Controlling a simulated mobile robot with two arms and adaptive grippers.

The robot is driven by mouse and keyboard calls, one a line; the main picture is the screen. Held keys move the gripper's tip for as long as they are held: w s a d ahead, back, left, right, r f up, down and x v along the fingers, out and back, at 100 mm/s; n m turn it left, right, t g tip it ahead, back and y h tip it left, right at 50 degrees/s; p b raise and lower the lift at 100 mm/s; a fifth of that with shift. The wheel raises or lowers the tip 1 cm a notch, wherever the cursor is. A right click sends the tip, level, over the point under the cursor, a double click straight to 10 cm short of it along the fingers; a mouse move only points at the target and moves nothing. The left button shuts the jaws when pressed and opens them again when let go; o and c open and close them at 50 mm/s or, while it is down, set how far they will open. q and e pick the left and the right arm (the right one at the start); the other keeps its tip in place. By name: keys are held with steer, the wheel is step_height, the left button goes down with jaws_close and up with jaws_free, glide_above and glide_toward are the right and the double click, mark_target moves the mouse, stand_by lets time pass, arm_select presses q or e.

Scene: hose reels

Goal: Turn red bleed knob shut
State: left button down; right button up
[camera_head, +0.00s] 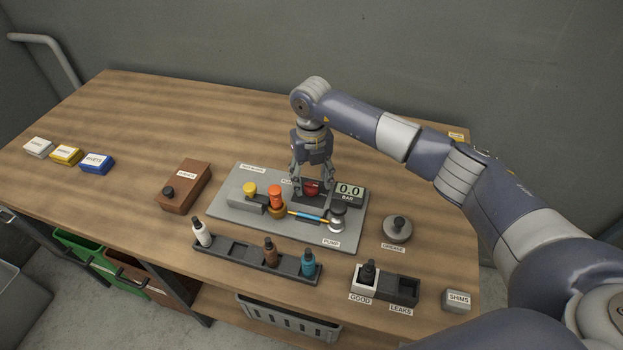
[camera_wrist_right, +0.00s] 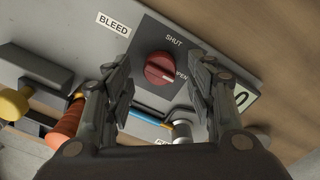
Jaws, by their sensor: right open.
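The red bleed knob (camera_wrist_right: 160,69) sits on a dark grey block (camera_wrist_right: 146,47) marked SHUT and OPEN. Its white pointer mark lies towards the OPEN label. In the head view the knob (camera_head: 311,187) is partly hidden by my right gripper (camera_head: 312,190), which points down over it. In the wrist view my right gripper (camera_wrist_right: 160,85) is open, with one finger on each side of the knob; I cannot tell whether they touch it. My left gripper is not in view.
The BAR display (camera_head: 348,191) reads 0.0 just right of the knob. The yellow knob (camera_head: 249,189), orange knob (camera_head: 275,194) and pump (camera_head: 338,217) share the grey plate (camera_head: 225,212). A bottle rack (camera_head: 235,264) stands in front. The table's back left is clear.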

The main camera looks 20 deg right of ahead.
steer(key=shift+f, duration=0.85)
steer(key=c, duration=1.1)
